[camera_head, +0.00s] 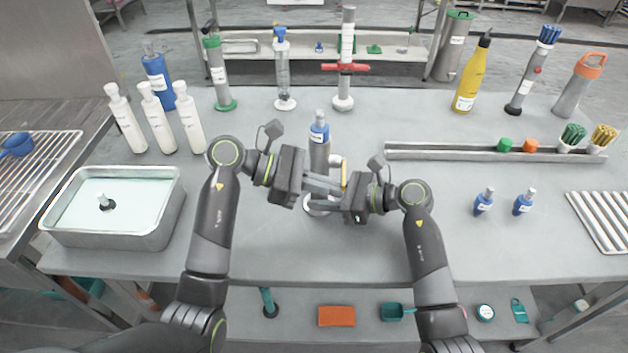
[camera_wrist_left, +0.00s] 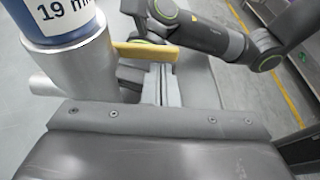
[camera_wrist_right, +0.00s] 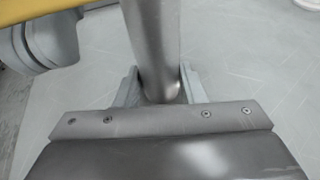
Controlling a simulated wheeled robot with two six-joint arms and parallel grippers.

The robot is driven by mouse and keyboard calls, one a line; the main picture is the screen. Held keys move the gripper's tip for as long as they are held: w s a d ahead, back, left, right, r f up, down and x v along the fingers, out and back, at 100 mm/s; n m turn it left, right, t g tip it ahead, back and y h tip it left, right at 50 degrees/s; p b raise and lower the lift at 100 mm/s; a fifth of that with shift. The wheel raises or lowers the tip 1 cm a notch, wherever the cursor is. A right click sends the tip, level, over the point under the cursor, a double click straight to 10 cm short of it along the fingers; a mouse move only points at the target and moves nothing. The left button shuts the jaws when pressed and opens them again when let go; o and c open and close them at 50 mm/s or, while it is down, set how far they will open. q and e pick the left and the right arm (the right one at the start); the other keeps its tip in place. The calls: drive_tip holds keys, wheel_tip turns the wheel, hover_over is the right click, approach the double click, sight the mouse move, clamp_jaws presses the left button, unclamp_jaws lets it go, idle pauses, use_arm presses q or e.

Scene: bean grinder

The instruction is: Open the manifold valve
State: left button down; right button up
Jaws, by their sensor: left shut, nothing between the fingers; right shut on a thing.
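The manifold stands upright near the middle of the bench, with a steel body (camera_head: 320,158), a blue labelled top (camera_head: 319,132) and a short side port. Its yellow valve handle (camera_head: 344,176) sticks out at the right side; it also shows in the left wrist view (camera_wrist_left: 145,51). My left gripper (camera_head: 338,187) is shut and empty, with its fingertips close beside the handle; I cannot tell whether they touch it. The arms hide part of the lower body.
A metal tray of pale liquid (camera_head: 140,222) stands at left, with white bottles (camera_head: 158,122) behind it. A long metal rail (camera_head: 450,154) lies to the right. Two small blue bottles (camera_head: 483,203) stand in front of the rail. The bench front between the arms is clear.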

use_arm(q)
drive_tip(key=shift+s+d+r, duration=0.1)
drive_tip(key=shift+r, duration=0.45)
idle(0.8)
drive_tip(key=shift+w+r, duration=0.25)
drive_tip(key=shift+r, duration=0.45)
drive_tip(key=shift+w+r, duration=0.2)
drive_tip(key=shift+r, duration=0.45)
drive_tip(key=shift+w+r, duration=0.25)
drive_tip(key=shift+r, duration=0.45)
drive_tip(key=shift+w+r, duration=0.1)
drive_tip(key=shift+w, duration=0.05)
drive_tip(key=shift+r, duration=0.15)
